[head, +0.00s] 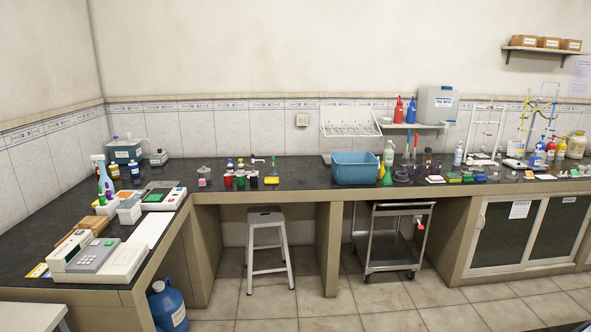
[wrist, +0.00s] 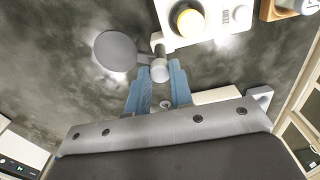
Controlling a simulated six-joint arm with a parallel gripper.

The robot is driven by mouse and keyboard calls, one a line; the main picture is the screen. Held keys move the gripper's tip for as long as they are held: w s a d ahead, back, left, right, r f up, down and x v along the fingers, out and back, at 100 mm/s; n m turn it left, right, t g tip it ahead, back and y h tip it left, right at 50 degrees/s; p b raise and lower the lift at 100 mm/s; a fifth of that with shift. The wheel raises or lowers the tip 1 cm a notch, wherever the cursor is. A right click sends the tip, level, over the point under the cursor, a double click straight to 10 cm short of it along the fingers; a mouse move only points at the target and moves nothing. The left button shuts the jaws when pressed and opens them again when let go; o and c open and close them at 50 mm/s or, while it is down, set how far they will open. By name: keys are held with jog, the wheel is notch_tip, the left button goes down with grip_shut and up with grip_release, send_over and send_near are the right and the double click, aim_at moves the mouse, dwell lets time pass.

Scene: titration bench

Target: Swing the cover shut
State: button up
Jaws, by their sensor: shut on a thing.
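In the wrist view, a grey round disc (wrist: 114,50) shows at upper left and looks like the cover. A short bar runs from it to a pale grey cylindrical knob (wrist: 160,72) near the corner of a white instrument (wrist: 212,22) with a yellow button and a ZERO button. My gripper (wrist: 158,82) has its blue fingers on either side of the knob and is shut on it. The fingers hide part of the knob. My gripper does not show in the head view, and I cannot tell the cover there.
The dark bench top (wrist: 60,60) around the disc is bare. In the head view, white instruments (head: 100,258) stand on the left bench with bottles behind. A blue basin (head: 355,170) and several bottles stand on the back bench. A stool (head: 268,245) stands below.

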jog(key=m, duration=1.1)
jog(key=shift+m, duration=0.3)
jog(key=shift+o, duration=0.9)
jog(key=shift+c, duration=0.9)
jog(key=m, duration=0.5)
jog(key=shift+m, duration=0.4)
jog(key=m, duration=0.6)
jog(key=o, duration=1.3)
